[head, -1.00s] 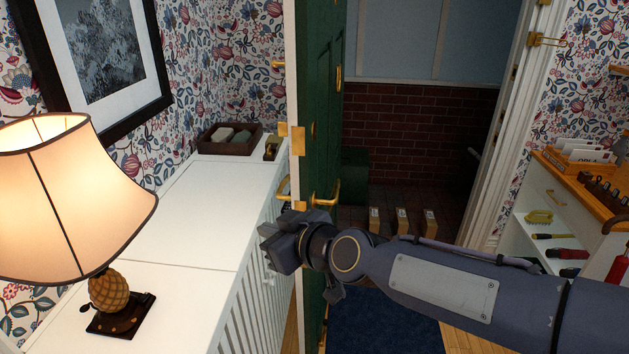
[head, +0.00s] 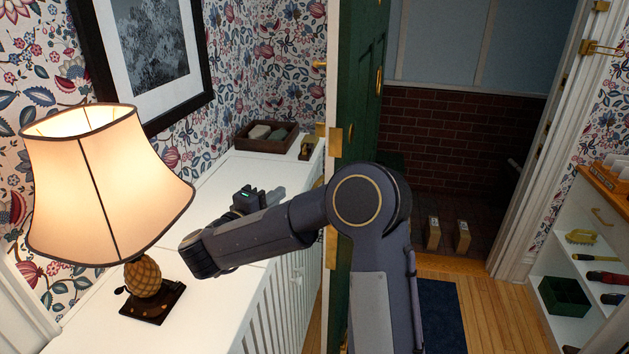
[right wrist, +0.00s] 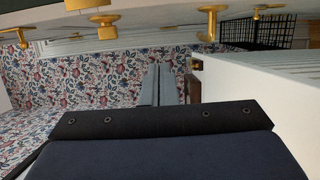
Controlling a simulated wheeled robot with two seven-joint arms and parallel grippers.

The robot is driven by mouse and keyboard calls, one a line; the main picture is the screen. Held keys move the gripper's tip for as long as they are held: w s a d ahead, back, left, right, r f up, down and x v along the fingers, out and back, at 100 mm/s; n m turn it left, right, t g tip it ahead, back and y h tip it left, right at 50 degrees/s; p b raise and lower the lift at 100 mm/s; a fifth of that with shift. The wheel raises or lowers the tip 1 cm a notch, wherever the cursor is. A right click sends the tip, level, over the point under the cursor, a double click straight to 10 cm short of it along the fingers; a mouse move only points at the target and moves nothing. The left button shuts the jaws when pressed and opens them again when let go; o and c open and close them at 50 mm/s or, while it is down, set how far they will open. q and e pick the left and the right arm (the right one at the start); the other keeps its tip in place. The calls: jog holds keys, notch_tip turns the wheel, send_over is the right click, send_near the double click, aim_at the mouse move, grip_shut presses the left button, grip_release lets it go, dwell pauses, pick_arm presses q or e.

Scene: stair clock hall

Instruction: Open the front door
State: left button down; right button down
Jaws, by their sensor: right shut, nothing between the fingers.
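The green front door (head: 362,100) stands open and shows nearly edge-on, its white edge with brass plates (head: 335,142) facing me. My right gripper (head: 255,198) is over the white cabinet, left of the door edge, shut and empty. In the right wrist view its closed fingers (right wrist: 158,85) point toward the flowered wallpaper. Brass lever handles (right wrist: 211,22) show at the top of that view, apart from the fingers. My left gripper is not in view.
A lit lamp (head: 108,185) stands on the white cabinet (head: 215,190) at left, near my forearm. A brown tray (head: 266,137) sits at its far end. Past the doorway are a brick wall (head: 455,135) and small blocks.

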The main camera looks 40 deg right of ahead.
jog(key=d+p, duration=0.2)
jog(key=d, duration=0.9)
jog(key=shift+s, duration=0.15)
